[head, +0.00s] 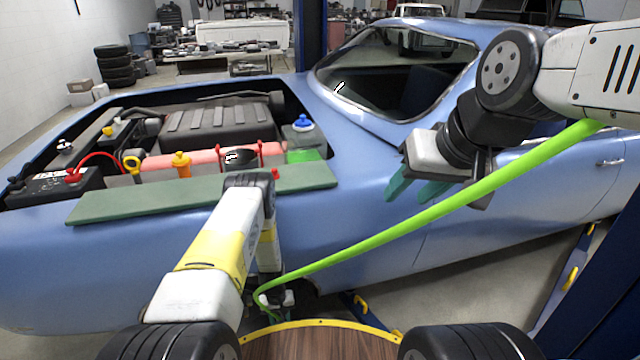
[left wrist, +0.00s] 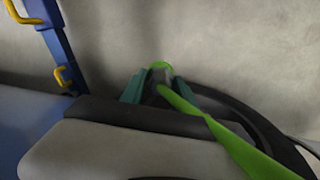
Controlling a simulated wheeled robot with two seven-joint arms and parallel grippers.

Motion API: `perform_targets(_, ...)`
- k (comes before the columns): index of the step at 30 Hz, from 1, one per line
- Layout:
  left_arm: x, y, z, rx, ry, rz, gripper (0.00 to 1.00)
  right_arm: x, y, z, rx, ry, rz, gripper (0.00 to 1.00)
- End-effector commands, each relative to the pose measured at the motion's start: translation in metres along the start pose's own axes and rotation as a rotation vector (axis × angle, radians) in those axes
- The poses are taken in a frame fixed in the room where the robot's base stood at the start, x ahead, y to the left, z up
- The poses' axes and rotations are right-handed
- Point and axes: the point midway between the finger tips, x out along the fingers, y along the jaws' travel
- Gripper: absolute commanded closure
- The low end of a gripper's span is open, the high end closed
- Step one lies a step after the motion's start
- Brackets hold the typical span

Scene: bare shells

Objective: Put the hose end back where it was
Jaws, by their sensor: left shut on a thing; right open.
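The bright green hose (head: 440,210) runs from beside my right arm at upper right, slanting down to my left gripper (head: 275,300) near the bottom middle. There the hose curls, and its end is partly hidden by the gripper. In the left wrist view the hose end (left wrist: 161,66) sits between the teal fingers of my left gripper (left wrist: 153,88), which is shut on it. The hose (left wrist: 235,145) bends away to the lower right. My right gripper (head: 412,188) is open and empty, in front of the blue car's side, with the hose passing below and right of it.
The blue car (head: 365,235) fills the middle, its engine bay open. A green mat (head: 200,203) lies on the fender. A tank with a blue cap (head: 302,123) stands inside. A wooden surface with a yellow rim (head: 320,345) is at the bottom. A blue lift post (head: 605,270) stands right.

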Motion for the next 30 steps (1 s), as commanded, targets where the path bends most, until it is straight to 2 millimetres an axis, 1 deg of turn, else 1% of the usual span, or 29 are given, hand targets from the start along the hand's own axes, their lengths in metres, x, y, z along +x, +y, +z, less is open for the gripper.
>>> perform_targets(1, -0.028, 0.003, -0.012, 0.009, 0.005, 0.005, 1.0, 0.0, 0.0, 0.0, 0.0, 0.0, 0.0, 0.56)
perform_targets(4, -0.075, 0.007, -0.024, 0.028, 0.003, 0.009, 1.0, 0.0, 0.0, 0.0, 0.0, 0.0, 0.0, 0.56)
perform_targets(5, -0.089, 0.008, -0.027, 0.035, 0.002, 0.01, 1.0, 0.0, 0.0, 0.0, 0.0, 0.0, 0.0, 0.56)
perform_targets(6, -0.108, 0.009, -0.03, 0.042, 0.001, 0.012, 1.0, 0.0, 0.0, 0.0, 0.0, 0.0, 0.0, 0.56)
perform_targets(8, -0.137, 0.01, -0.033, 0.056, 0.0, 0.013, 1.0, 0.0, 0.0, 0.0, 0.0, 0.0, 0.0, 0.56)
perform_targets(9, -0.155, 0.011, -0.034, 0.065, -0.001, 0.014, 1.0, 0.0, 0.0, 0.0, 0.0, 0.0, 0.0, 0.56)
perform_targets(11, -0.183, 0.011, -0.035, 0.079, 0.0, 0.014, 1.0, 0.0, 0.0, 0.0, 0.0, 0.0, 0.0, 0.56)
perform_targets(12, -0.202, 0.011, -0.035, 0.088, -0.001, 0.014, 1.0, 0.0, 0.0, 0.0, 0.0, 0.0, 0.0, 0.56)
perform_targets(14, -0.229, 0.01, -0.033, 0.102, -0.001, 0.013, 1.0, 0.0, 0.0, 0.0, 0.0, 0.0, 0.0, 0.56)
perform_targets(15, -0.247, 0.01, -0.03, 0.111, -0.001, 0.012, 1.0, 0.0, 0.0, 0.0, 0.0, 0.0, 0.0, 0.56)
perform_targets(17, -0.274, 0.008, -0.026, 0.125, 0.0, 0.011, 1.0, 0.0, 0.0, 0.0, 0.0, 0.0, 0.0, 0.56)
perform_targets(18, -0.291, 0.007, -0.022, 0.136, 0.0, 0.009, 1.0, 0.0, 0.0, 0.0, 0.0, 0.0, 0.0, 0.56)
perform_targets(21, -0.332, 0.004, -0.011, 0.162, 0.002, 0.004, 1.0, 0.0, 0.0, 0.0, 0.0, 0.0, 0.0, 0.56)
perform_targets(24, -0.365, -0.001, 0.003, 0.184, 0.002, -0.003, 1.0, 0.0, 0.0, 0.0, 0.0, 0.0, 0.0, 0.56)
perform_targets(27, -0.391, -0.005, 0.015, 0.2, 0.004, -0.01, 1.0, 0.0, 0.0, 0.0, 0.0, 0.0, 0.0, 0.56)
perform_targets(30, -0.407, -0.009, 0.024, 0.213, 0.005, -0.016, 1.0, 0.0, 0.0, 0.0, 0.0, 0.0, 0.0, 0.56)
